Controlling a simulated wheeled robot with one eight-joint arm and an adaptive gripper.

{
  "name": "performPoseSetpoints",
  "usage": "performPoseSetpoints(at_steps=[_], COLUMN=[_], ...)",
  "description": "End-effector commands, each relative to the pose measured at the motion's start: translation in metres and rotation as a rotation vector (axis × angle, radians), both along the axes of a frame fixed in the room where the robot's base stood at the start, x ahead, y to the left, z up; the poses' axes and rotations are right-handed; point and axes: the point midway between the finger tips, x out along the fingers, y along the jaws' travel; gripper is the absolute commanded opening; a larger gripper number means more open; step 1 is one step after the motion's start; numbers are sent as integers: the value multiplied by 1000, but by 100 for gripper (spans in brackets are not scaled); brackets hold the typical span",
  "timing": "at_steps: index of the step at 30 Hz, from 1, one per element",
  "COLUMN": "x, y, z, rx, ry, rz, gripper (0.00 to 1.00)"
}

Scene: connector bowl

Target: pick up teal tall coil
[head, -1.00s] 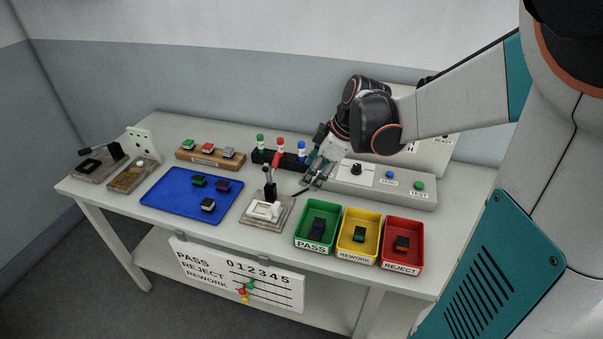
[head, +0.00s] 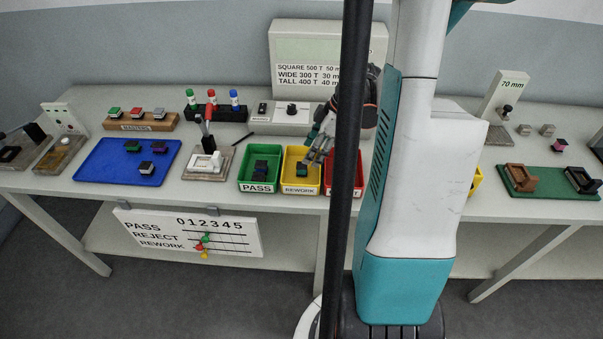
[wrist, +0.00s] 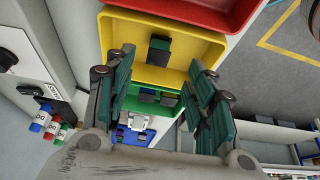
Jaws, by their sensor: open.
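A dark coil with a teal-green face (wrist: 160,49) lies in the yellow REWORK bin (head: 287,183) and seems to match the teal tall coil, though I cannot judge its height. My gripper (head: 318,152) is open and empty above the right part of that bin. In the wrist view the bin's floor (wrist: 125,48) and the coil show beyond my spread fingers (wrist: 160,62), apart from them.
The green PASS bin (head: 245,178) with a dark coil stands left of the yellow bin, and the red REJECT bin (head: 331,186) right. A clamp fixture (head: 205,162) stands left of the bins. A grey control box (head: 275,115) stands behind them. My arm hides part of the table.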

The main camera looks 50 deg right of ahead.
Motion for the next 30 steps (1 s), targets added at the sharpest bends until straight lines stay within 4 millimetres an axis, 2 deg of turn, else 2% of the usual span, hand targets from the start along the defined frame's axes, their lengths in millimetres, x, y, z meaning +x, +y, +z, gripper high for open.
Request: performPoseSetpoints(at_steps=[1, 3, 13, 21, 29, 30], x=[3, 6, 13, 27, 28, 28], y=[2, 5, 10, 20, 21, 21], z=[-10, -18, -36, -70, -73, -73], rx=[0, 0, 0, -1, 0, 0], ry=[0, 0, 0, 0, 0, 0], rz=[2, 2, 1, 2, 0, 0], gripper=[50, 50, 50, 50, 50, 45])
